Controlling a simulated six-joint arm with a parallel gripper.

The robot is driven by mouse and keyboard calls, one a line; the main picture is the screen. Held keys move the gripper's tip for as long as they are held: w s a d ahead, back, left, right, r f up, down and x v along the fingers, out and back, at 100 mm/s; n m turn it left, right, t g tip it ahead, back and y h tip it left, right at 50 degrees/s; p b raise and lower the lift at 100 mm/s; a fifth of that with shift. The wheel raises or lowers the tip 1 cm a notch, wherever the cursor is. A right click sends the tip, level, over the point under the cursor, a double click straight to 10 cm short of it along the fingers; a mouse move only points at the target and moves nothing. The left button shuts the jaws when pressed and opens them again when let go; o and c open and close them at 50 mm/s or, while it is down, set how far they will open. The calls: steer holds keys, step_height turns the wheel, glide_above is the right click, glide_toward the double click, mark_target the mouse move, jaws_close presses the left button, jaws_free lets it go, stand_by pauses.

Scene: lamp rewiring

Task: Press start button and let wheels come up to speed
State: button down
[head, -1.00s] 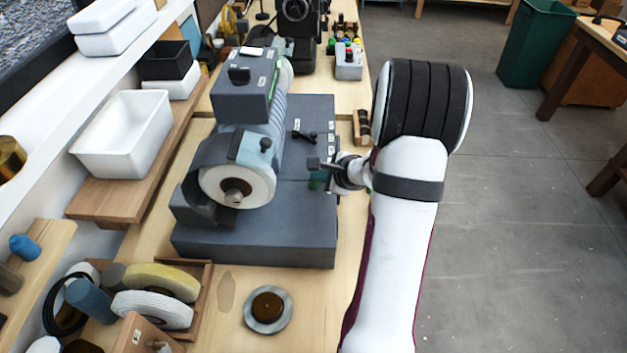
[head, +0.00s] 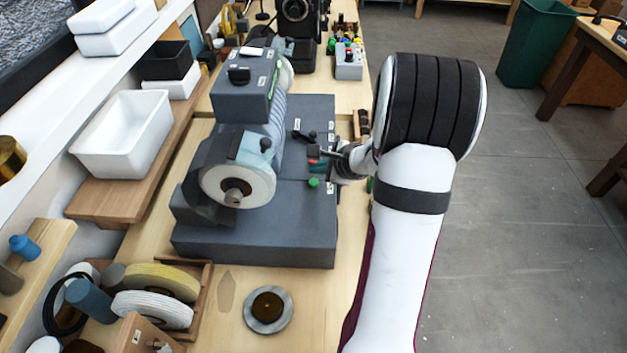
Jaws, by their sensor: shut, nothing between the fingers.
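The bench grinder sits on a dark grey base (head: 255,245) on the wooden bench. Its near pale wheel (head: 215,187) is partly under a guard, and its far wheel (head: 287,75) is mostly hidden. Whether they spin cannot be told. A green button (head: 314,183) stands on the right of the base, fully visible. A red button (head: 314,162) shows just behind it, close under my gripper. My gripper (head: 314,152) is shut and empty, reaching in from the right, apart from the green button. A black switch (head: 303,136) is farther back.
A grey box with coloured buttons (head: 348,66) stands farther back. A tray of wheels (head: 165,290) and a round disc (head: 268,308) lie at the front. White bins (head: 123,137) line the left shelf.

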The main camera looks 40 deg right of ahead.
mark_target(317, 184)
step_height(317, 184, up, 4)
steer(key=shift+f, duration=0.1)
stand_by(0.9)
steer(key=a+r+n+h, duration=0.1)
steer(key=a+r+n, duration=0.3)
steer(key=n, duration=0.4)
steer(key=w+a+r+n+h, duration=0.1)
steer(key=a+r+n, duration=0.3)
steer(key=r+n, duration=0.3)
steer(key=a+r+n+h, duration=0.1)
steer(key=a+r+n, duration=0.3)
steer(key=r+n, duration=0.2)
steer(key=shift+w+n, duration=0.25)
steer(key=shift+n, duration=1.15)
steer(key=s+a+n, duration=0.3)
steer(key=a+n, duration=0.1)
steer(key=a, duration=0.2)
steer(key=s+a+f+m+g+y, duration=0.2)
steer(key=s+a+f, duration=0.4)
steer(key=s, duration=0.5)
steer(key=s+a+f+m+g+y, duration=0.3)
steer(key=s+a+f+g, duration=0.4)
steer(key=s, duration=0.4)
steer(key=shift+a+m, duration=0.4)
steer(key=shift+a, duration=0.1)
